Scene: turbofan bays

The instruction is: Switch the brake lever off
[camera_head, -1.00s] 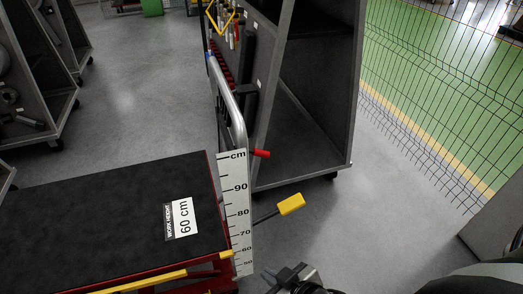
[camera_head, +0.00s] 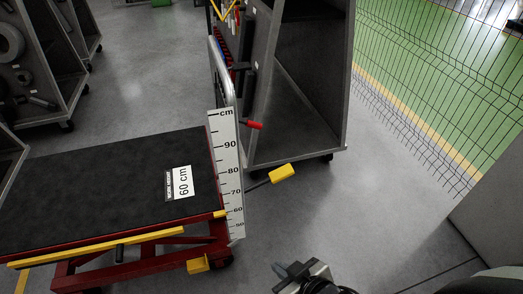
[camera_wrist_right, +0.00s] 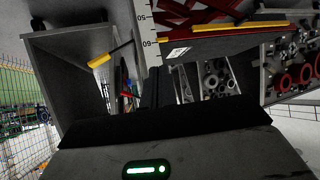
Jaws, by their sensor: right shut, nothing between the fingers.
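A lift cart with a black top (camera_head: 110,180) stands at the left, its label reading 60 cm. At its right end are a white scale board (camera_head: 228,165) and a grey push handle. A lever with a red grip (camera_head: 254,125) and a lever with a yellow grip (camera_head: 283,172) stick out to the right there. A yellow pedal-like block (camera_head: 198,265) sits low on the red frame. I cannot tell which is the brake lever. My right gripper (camera_head: 283,271) is shut and empty, below and apart from the yellow grip, which also shows in the right wrist view (camera_wrist_right: 99,60). My left gripper is out of view.
A grey open cabinet on casters (camera_head: 300,120) stands behind the cart's handle. A wire fence (camera_head: 430,90) runs along the right, with a grey panel (camera_head: 490,220) nearer me. More racks stand at the far left.

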